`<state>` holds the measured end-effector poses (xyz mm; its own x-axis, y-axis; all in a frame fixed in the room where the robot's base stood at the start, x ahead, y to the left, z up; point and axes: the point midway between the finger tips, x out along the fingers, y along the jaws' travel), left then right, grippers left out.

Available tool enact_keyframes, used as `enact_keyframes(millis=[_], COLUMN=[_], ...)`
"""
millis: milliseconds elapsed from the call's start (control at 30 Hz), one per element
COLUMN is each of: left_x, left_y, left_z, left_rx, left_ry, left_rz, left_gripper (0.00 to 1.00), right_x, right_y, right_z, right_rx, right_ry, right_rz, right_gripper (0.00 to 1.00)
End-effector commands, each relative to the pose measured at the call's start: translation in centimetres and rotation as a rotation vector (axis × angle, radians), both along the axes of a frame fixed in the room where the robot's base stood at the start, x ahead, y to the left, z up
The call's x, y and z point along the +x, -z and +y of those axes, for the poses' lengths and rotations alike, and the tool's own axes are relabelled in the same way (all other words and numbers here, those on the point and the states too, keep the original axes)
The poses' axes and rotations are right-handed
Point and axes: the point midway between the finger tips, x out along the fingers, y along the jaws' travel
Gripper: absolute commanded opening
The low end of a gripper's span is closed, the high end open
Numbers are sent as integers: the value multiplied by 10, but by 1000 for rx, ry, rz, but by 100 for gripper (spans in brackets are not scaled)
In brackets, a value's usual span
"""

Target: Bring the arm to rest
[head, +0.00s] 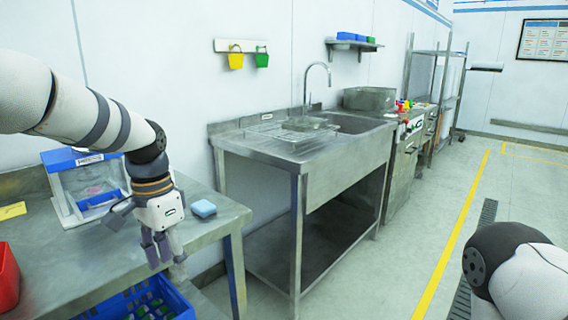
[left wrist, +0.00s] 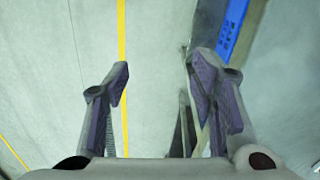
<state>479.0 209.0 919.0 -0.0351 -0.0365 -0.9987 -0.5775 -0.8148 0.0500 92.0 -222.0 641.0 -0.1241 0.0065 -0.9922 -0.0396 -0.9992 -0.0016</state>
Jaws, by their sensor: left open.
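My left gripper (head: 163,251) hangs fingers down past the front edge of the left metal table (head: 215,225), above the blue crate's area. Its fingers are apart and empty; in the left wrist view (left wrist: 165,90) floor shows between them. My left arm (head: 75,100) reaches in from the left. My right arm (head: 515,270) shows only in part at the lower right; its gripper is out of view.
A blue crate (head: 185,306) with green items is below. A red bin (head: 8,278) is at far left. A steel sink table (head: 300,155) stands right; open floor (head: 400,265) lies beyond.

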Motion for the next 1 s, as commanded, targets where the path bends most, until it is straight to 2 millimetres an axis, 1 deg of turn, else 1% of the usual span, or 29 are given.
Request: enact_keyframes(millis=[33, 67, 100, 167, 200, 267, 300, 367, 400, 467, 500, 600, 633, 700, 767, 1000], left_x=[-12, -21, -34, -59, -81, -117, -145, -190, -222, -268, -297, -352, -363, -381, -389, -389], left_y=[40, 64, 95, 141, 169, 208, 230, 258, 272, 285, 289, 288, 285, 281, 278, 278], left_z=[-4, -6, -9, -12, -14, -15, -15, -13, -11, -6, -2, 6, 9, 12, 14, 15], left_rx=[-7, -11, -17, -27, -29, -31, -30, -22, -14, 4, 18, 52, 62, 75, 81, 82], left_ry=[-25, -47, -79, -131, -170, -235, -278, -350, -397, -466, -509, -592, -608, -638, -650, -654], left_rz=[26, 33, 41, 54, 64, 77, 87, 101, 109, 115, 120, 120, 119, 113, 110, 104], left_gripper=[51, 51, 51, 51, 51, 51, 51, 51, 51, 51, 51, 51, 51, 51, 51, 51], right_x=[-1, -1, -1, -1, -1, -1, -1, -1, -1, -1, -1, -1, -1, -1, -1, -1], right_y=[1, 1, 0, 0, 0, 0, 0, 0, 0, 0, 0, 0, 0, 0, 0, 0], right_z=[0, 0, 0, 0, 0, 0, 0, 0, 0, 0, 0, 0, 0, 0, 0, 0], right_rx=[0, 0, 0, 0, 0, 0, 0, 0, 0, 0, 0, 0, 0, 0, 0, 0], right_ry=[-1, -1, -1, 0, 0, 0, 0, 0, 0, 0, 0, 0, 0, 0, 0, 0], right_rz=[2, 2, 3, 3, 4, 4, 4, 4, 3, 3, 3, 3, 3, 3, 3, 3], right_gripper=[0, 0, 0, 0, 0, 0, 0, 0, 0, 0, 0, 0, 0, 0, 0, 0])
